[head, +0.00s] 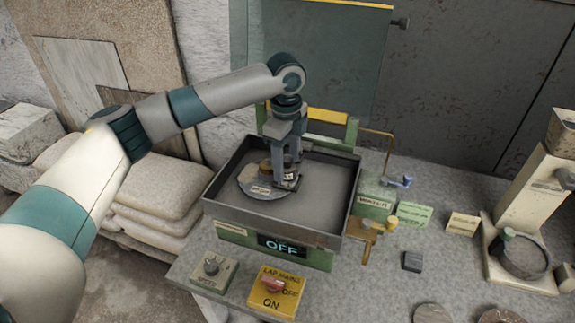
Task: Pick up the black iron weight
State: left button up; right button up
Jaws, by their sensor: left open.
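My left gripper (287,183) points down into the square grey lap tray (222,203) on the bench. Its fingers are open, over the right part of a round pale disc (255,184) in the tray. Something small and dark with a pale band shows at the fingertips; it may be the black iron weight, but the fingers partly hide it and I cannot tell whether they touch it. A small brownish round thing (265,168) sits on the disc just left of the fingers. My right gripper is out of view.
Below the tray are a green "OFF" panel (282,246), a speed knob box (212,270) and a yellow lap switch box (273,290). To the right are a water valve (397,181), a small dark block (412,261) and a beige stand (520,255). The tray walls surround the gripper.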

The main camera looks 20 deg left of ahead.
aim_at(288, 157)
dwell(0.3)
pick_arm(q)
jog(key=shift+c, duration=0.7)
grip_shut()
jog(key=shift+r, duration=0.15)
jog(key=shift+w+r+b, duration=0.1)
jog(key=shift+r+b, duration=0.4)
jog(key=shift+r, duration=0.05)
notch_tip(288, 157, up, 2)
jog(key=shift+d+r+b, duration=0.1)
jog(key=shift+r+b, duration=0.05)
jog(key=shift+b, duration=0.5)
jog(key=d+r+b, duration=0.3)
jog(key=d+r, duration=0.4)
jog(key=d, duration=0.4)
jog(key=shift+w+d+r+b, duration=0.2)
jog(key=shift+d+b, duration=0.1)
jog(key=shift+b, duration=0.1)
